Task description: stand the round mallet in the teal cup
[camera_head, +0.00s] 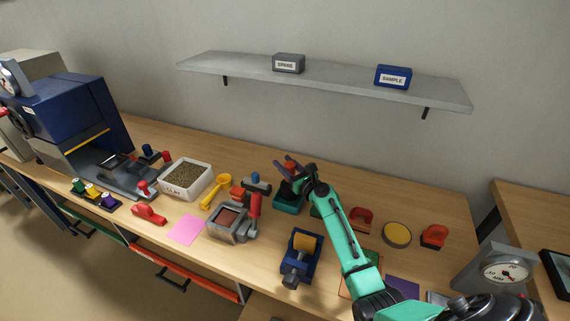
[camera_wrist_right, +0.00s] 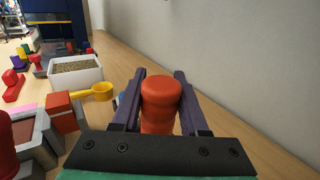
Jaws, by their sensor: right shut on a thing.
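My right gripper (camera_head: 283,166) is at the back of the bench, with its fingers shut on a red, round-topped piece (camera_wrist_right: 160,92), which I take to be part of the round mallet. The piece stands roughly upright between the fingers in the right wrist view. In the head view, a dark part (camera_head: 286,188) shows just below it. The teal cup (camera_head: 287,208) is directly below the gripper. I cannot tell whether the mallet's lower end is inside the cup or only above it. My left gripper is not in view.
A blue-headed tool (camera_head: 259,181), an orange block (camera_head: 238,194) and a yellow scoop (camera_head: 217,189) are left of the cup. A grey box (camera_head: 228,224) with a red-handled tool (camera_head: 255,206) is in front. The wall and a shelf (camera_head: 330,77) are behind.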

